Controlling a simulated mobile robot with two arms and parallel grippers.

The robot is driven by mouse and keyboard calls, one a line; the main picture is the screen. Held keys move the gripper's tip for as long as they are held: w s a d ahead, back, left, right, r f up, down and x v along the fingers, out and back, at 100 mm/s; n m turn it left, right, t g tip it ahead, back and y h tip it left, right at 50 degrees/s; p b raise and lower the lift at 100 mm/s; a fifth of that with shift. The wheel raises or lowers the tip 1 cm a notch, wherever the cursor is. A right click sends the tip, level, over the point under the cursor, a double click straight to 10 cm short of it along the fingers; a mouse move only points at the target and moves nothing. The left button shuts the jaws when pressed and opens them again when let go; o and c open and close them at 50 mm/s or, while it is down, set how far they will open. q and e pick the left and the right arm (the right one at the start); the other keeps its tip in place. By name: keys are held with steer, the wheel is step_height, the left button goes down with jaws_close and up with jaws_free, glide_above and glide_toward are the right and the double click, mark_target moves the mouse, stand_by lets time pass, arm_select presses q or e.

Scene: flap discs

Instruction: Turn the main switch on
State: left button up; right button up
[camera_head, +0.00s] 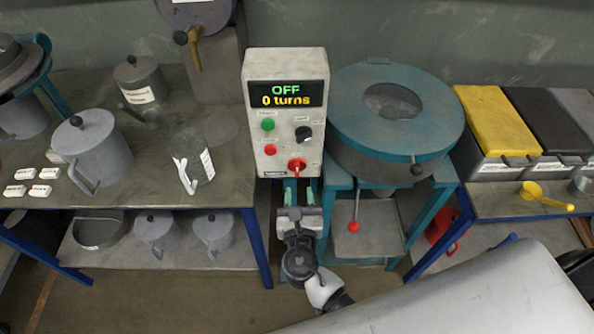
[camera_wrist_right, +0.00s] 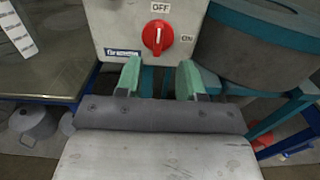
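The control box (camera_head: 284,112) is a light panel whose display (camera_head: 286,95) reads "OFF" and "0 turns". The main switch is a red rotary knob (camera_head: 297,167) low on the panel. In the right wrist view the red knob (camera_wrist_right: 157,37) has its white mark near vertical, with "OFF" above it and another label to its right. My right gripper (camera_head: 299,195) is just below the box. Its green fingers (camera_wrist_right: 160,80) are apart with nothing between them, below the knob and not touching it. My left gripper is not in view.
A teal round machine (camera_head: 393,112) stands right of the box, with a red-knobbed lever (camera_head: 354,226) below. A table (camera_head: 130,190) with grey jugs (camera_head: 92,150) is left. Bins with a yellow lid (camera_head: 495,120) stand right. Space before the box is free.

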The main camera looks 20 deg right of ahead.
mark_target(297, 172)
steer(key=x, duration=0.6)
steer(key=shift+w+f+p, duration=0.1)
steer(key=shift+w+p, duration=0.05)
steer(key=shift+p, duration=0.2)
steer(key=shift+a, duration=0.1)
steer(key=shift+c, duration=0.3)
jaws_close()
